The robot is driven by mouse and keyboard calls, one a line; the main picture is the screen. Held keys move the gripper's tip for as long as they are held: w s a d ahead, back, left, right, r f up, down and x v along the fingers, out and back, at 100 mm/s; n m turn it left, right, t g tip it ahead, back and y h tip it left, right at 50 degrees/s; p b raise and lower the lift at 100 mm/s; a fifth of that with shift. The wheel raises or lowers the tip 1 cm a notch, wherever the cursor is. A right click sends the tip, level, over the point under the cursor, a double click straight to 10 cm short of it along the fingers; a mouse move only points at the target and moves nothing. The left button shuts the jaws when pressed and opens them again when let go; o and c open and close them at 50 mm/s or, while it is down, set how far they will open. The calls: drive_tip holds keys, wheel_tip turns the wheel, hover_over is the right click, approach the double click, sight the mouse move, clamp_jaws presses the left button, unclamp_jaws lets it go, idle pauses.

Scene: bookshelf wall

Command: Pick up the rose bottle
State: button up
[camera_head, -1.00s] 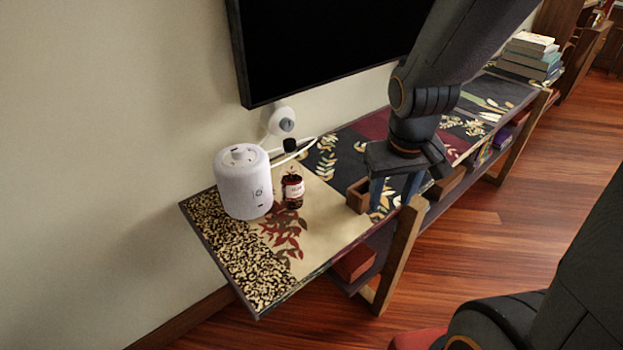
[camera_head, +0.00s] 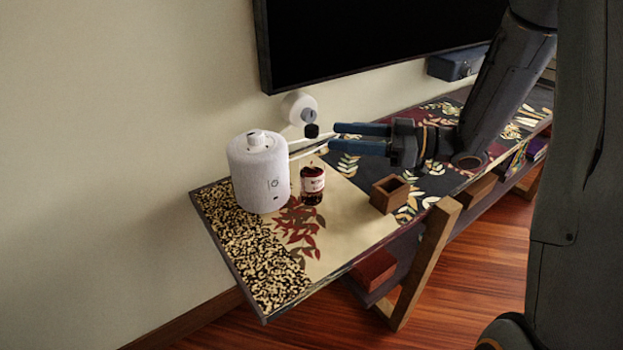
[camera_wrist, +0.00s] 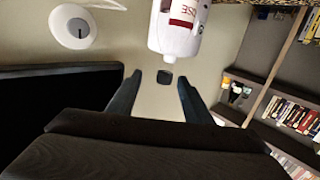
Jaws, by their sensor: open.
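The rose bottle (camera_head: 312,185) stands upright on the low shelf's tan end, dark red below with a pale label. A small black piece (camera_head: 311,131) lines up above it, apparently its cap on a clear neck. My gripper (camera_head: 333,137) is open and empty, level with this piece and just to its right, fingers pointing left.
A white cylindrical device (camera_head: 258,175) stands just left of the bottle. A round white wall fixture (camera_head: 298,107) and a black screen (camera_head: 360,40) are behind. A small wooden box (camera_head: 390,194) sits to the right. The shelf front near the bottle is clear.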

sight(311, 132)
drive_tip(key=shift+g+y, duration=0.3)
drive_tip(key=shift+g, duration=0.1)
drive_tip(key=a, duration=0.7)
drive_tip(key=shift+w+a+r, duration=0.25)
drive_tip(key=shift+w+r, duration=0.05)
drive_tip(key=shift+r, duration=0.05)
clamp_jaws()
